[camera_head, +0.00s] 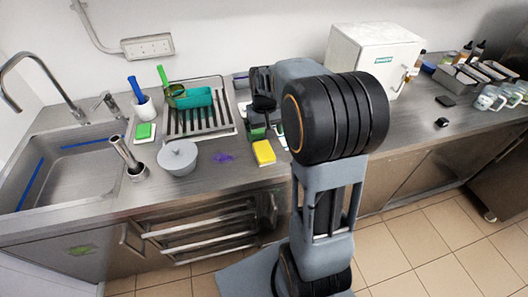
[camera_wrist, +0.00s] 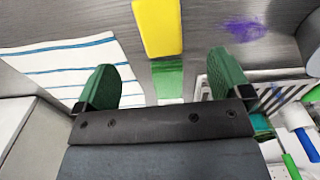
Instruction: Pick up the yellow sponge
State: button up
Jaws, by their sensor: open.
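The yellow sponge (camera_head: 264,152) lies on the steel counter near its front edge. In the wrist view the sponge (camera_wrist: 157,28) shows at the top, just beyond the gap between the fingertips. A green patch (camera_wrist: 168,78) shows below it, between the fingers; I cannot tell whether it belongs to the sponge. My gripper (camera_wrist: 165,80) is open, with its two green fingers apart and nothing held. In the head view my arm partly hides the gripper, which is over the counter just behind the sponge.
A striped cloth (camera_wrist: 65,68) lies beside the sponge. A dish rack (camera_head: 205,128) with a teal container (camera_head: 196,98) stands behind. A white box (camera_head: 372,58) stands at the back right.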

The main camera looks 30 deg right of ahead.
aim_at(265, 152)
notch_tip(265, 152, down, 11)
jog(key=shift+r+p, duration=0.1)
jog(key=shift+p, duration=0.5)
jog(key=shift+c, duration=0.3)
jog(key=c, duration=0.9)
jog(key=shift+c, duration=0.2)
jog(key=shift+r, duration=0.2)
